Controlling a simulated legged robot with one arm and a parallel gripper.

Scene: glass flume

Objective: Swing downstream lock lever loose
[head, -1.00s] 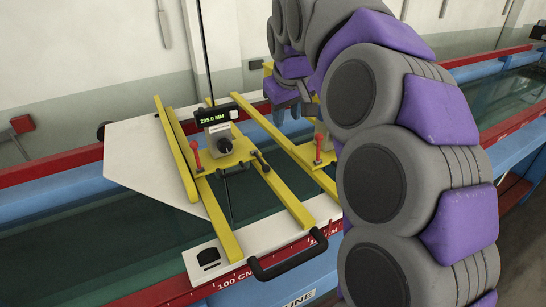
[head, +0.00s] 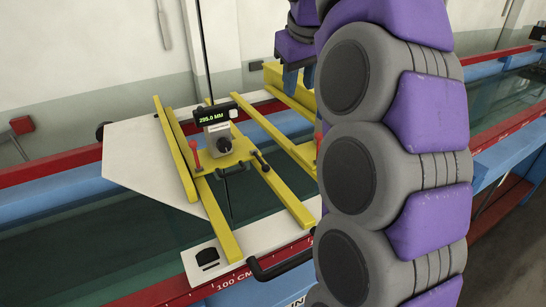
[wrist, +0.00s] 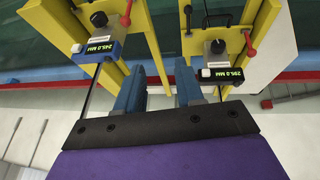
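A yellow carriage (head: 272,180) spans the flume and carries a gauge (head: 218,117) reading 295.0 MM. It has an upright red lever (head: 195,155) at its left and a black-knobbed lever (head: 260,159) at its right. In the wrist view this gauge (wrist: 221,70) is at right, with its red lever (wrist: 250,44). A second gauge (wrist: 98,48) reading 245.0 MM is at left, with another red lever (wrist: 127,12). My gripper (wrist: 160,78) is open and empty, its blue fingers apart between the gauges. I cannot tell which lever is downstream.
My arm hides most of the second carriage in the head view. A black handle (head: 280,265) juts from the near end of the first carriage. Red rails (head: 60,165) edge the flume. A thin upright rod (head: 206,50) rises behind the first gauge.

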